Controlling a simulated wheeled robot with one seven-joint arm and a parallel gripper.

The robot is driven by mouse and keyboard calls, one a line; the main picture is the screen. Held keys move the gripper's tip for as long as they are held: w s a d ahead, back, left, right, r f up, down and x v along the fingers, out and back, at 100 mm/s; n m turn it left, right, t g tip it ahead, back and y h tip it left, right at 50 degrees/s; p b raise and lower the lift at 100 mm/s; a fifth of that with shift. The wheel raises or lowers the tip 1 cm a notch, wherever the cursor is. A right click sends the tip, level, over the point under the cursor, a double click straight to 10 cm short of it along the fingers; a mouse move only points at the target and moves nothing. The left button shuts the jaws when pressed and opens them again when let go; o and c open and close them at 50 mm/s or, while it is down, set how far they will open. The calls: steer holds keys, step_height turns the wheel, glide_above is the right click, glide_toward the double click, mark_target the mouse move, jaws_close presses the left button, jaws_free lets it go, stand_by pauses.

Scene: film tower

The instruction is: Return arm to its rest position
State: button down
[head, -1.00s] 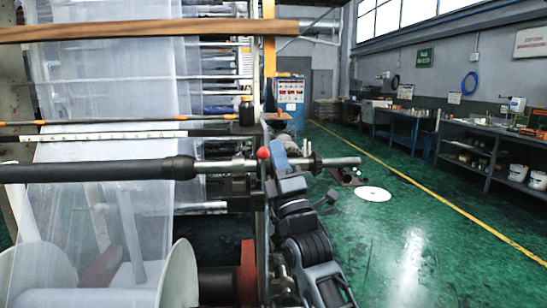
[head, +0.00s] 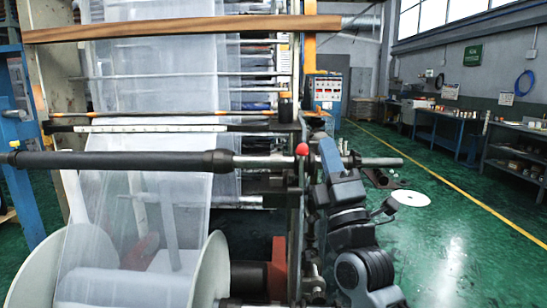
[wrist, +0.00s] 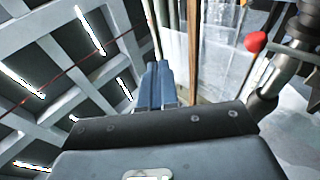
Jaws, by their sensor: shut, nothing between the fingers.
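My arm (head: 350,217) stands folded upright at the lower right of the head view, beside the film tower's right side frame. My gripper (head: 327,143) is at its top, its blue fingers pointing up, near the red ball knob. In the wrist view, my gripper (wrist: 158,66) shows its two blue fingers together with nothing between them, pointing toward the ceiling and the tower's film. The red knob (wrist: 256,41) is to their right there, apart from them. I cannot tell whether the arm touches the tower's roller bar.
The black roller bar (head: 120,160) crosses the tower, its metal end reaching right behind my arm. Clear film (head: 155,60) hangs on the left above a film roll with white end discs (head: 212,268). Open floor extends right toward workbenches (head: 520,150).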

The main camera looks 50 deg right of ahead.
steer(key=s+a+f+m+y, duration=0.1)
steer(key=s+a+f+y, duration=0.2)
steer(key=a+f, duration=0.25)
steer(key=s+a+f+m+g+y, duration=0.1)
steer(key=s+a+f+m+y, duration=0.1)
steer(key=a+f+y, duration=0.35)
steer(key=s+a+f+m+y, duration=0.1)
steer(key=s+a+f+y, duration=0.2)
steer(key=f, duration=0.5)
steer(key=s+a+f+m+g+y, duration=0.2)
steer(key=s+a, duration=0.4)
steer(key=s, duration=0.3)
steer(key=s+a+f+m+g+y, duration=0.2)
steer(key=s+a+f+m+g, duration=0.2)
steer(key=s, duration=0.5)
steer(key=a+f+m, duration=0.1)
steer(key=a+m, duration=0.1)
steer(key=m, duration=0.1)
steer(key=shift+s+f, duration=0.2)
steer(key=shift+s, duration=0.15)
steer(key=shift+a, duration=0.1)
